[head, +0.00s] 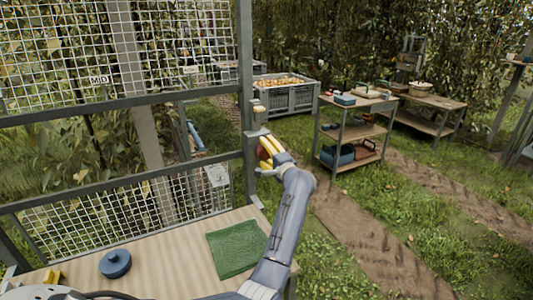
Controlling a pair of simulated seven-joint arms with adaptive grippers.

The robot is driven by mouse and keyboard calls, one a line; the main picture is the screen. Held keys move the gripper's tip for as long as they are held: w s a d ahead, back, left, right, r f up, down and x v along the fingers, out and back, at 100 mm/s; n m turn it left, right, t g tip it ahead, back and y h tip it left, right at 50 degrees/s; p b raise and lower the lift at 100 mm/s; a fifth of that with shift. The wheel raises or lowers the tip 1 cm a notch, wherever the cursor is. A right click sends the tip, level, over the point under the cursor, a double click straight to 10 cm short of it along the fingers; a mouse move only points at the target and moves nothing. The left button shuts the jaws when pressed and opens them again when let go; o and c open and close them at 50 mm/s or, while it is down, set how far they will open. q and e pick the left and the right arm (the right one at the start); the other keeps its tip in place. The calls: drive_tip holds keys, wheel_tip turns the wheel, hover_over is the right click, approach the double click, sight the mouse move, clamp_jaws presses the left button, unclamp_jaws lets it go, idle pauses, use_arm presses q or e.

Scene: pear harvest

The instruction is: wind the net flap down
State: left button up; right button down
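The white net (60,45) fills the upper part of a grey metal frame at the left. It ends near a slanting grey rail (130,104), and a label reading MID (99,80) shows there. The band between this rail and the lower rail has no net that I can see. My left gripper (266,153) is at the frame's upright post, at a small red and yellow part (264,154) below a pale box (258,112). The fingers are small and overlap this part, so I cannot tell whether they grip it. My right gripper is not in view.
Further back are a grey fruit crate (290,98) and a shelf rack (345,135) with tools. Grass lies at the right.

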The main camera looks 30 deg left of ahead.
use_arm(q)
drive_tip(key=v, duration=1.2)
idle(0.5)
